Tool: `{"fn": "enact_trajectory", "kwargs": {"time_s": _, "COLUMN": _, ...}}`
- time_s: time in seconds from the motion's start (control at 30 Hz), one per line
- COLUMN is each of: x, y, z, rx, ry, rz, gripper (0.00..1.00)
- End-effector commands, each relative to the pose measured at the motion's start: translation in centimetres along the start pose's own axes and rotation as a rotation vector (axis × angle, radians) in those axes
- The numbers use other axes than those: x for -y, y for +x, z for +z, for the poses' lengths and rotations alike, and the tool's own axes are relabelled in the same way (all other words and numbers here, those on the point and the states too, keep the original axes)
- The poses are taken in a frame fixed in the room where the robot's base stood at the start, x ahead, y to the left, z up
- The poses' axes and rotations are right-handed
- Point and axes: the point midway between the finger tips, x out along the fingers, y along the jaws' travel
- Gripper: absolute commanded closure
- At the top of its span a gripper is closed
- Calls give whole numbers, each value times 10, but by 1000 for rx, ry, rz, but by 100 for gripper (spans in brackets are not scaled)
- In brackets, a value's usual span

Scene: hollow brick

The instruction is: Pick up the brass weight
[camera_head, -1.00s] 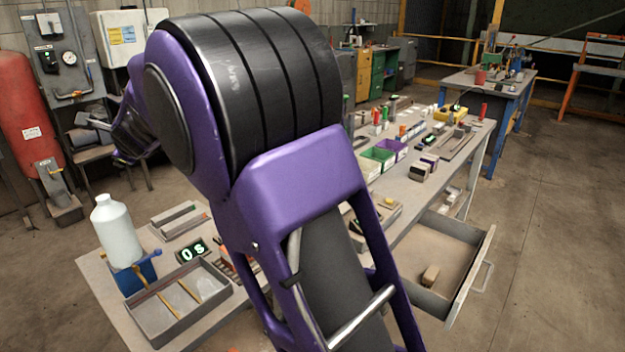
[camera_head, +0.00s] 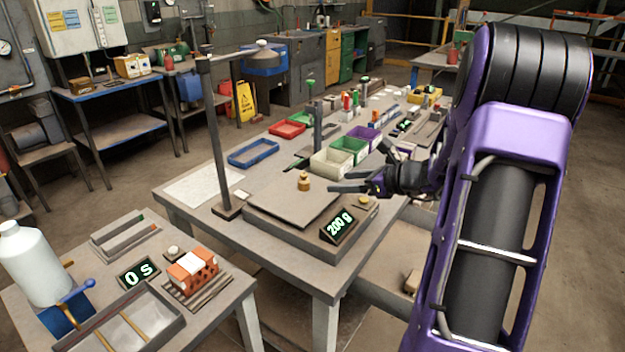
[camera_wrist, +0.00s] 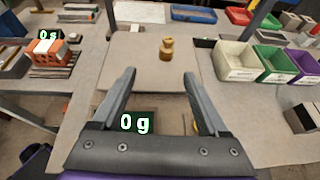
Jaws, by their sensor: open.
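The brass weight (camera_head: 304,181) stands upright on the flat pan of the scale (camera_head: 270,222), a small knobbed cylinder. It also shows in the wrist view (camera_wrist: 166,48), beyond my fingertips and between their lines. My gripper (camera_head: 338,182) is open and empty, to the right of the weight and apart from it. Its two fingers (camera_wrist: 160,75) point toward the weight in the wrist view. The scale's display (camera_head: 339,223) reads 200 g in the head view; in the wrist view, a finger stands beside it and only "0 g" shows.
A thin post with an overhead arm (camera_head: 219,140) rises at the scale's left corner. Blue (camera_head: 253,153), white (camera_head: 332,161) and green (camera_head: 349,149) bins stand behind. A lower table at left holds a white bottle (camera_head: 30,262) and an orange hollow brick (camera_head: 192,272).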

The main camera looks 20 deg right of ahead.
Motion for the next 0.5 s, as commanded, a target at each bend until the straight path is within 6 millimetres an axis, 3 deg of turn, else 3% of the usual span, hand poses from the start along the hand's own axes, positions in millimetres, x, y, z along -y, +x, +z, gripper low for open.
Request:
{"fn": "enact_trajectory", "kwargs": {"time_s": 0.07, "x": 4, "y": -8, "z": -3, "rx": 21, "ry": 15, "rz": -8, "gripper": 23}}
{"fn": "enact_trajectory", "kwargs": {"time_s": 0.17, "x": 4, "y": -4, "z": -4, "rx": 33, "ry": 18, "rz": -8, "gripper": 23}}
{"fn": "enact_trajectory", "kwargs": {"time_s": 0.5, "x": 5, "y": 67, "z": -3, "rx": 31, "ry": 20, "rz": -7, "gripper": 23}}
